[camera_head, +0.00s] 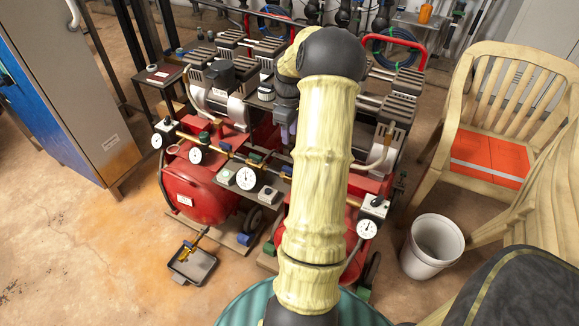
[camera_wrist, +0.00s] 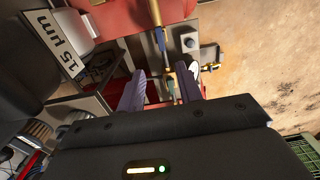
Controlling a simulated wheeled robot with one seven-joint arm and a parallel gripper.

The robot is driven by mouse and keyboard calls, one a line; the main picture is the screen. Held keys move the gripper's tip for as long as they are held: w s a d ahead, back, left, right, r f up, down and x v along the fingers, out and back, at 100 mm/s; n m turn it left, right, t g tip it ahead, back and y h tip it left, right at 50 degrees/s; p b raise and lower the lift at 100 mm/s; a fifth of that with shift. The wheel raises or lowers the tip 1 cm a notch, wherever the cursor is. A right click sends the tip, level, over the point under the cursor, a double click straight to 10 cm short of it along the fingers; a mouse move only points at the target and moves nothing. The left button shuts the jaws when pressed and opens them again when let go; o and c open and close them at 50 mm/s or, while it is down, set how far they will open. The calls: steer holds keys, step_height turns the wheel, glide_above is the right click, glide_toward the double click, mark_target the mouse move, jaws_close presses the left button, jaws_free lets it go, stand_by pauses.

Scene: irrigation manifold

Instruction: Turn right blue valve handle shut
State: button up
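My gripper (camera_wrist: 158,76) is open, its two purple fingers apart, over the brass manifold pipe (camera_wrist: 154,14) in the wrist view. A slim blue handle (camera_wrist: 160,40) lies along the pipe beyond the fingertips. A second small bluish part (camera_wrist: 171,88) shows between the fingers, near the right one; I cannot tell whether it is touched. In the head view my gripper (camera_head: 285,132) points down behind my arm at the brass pipe (camera_head: 226,149). A dark blue-green handle (camera_head: 257,158) sits on the pipe left of my arm. My arm hides the pipe's right part.
Dial gauges (camera_head: 246,179) and red tanks (camera_head: 195,190) crowd the manifold. A white bucket (camera_head: 433,246) and a chair (camera_head: 500,130) stand at the right. A black tray (camera_head: 192,265) lies on the floor. The floor at front left is clear.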

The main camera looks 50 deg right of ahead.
step_height(320, 180, down, 15)
steer(key=b, duration=0.3)
steer(key=shift+b, duration=0.4)
jaws_close()
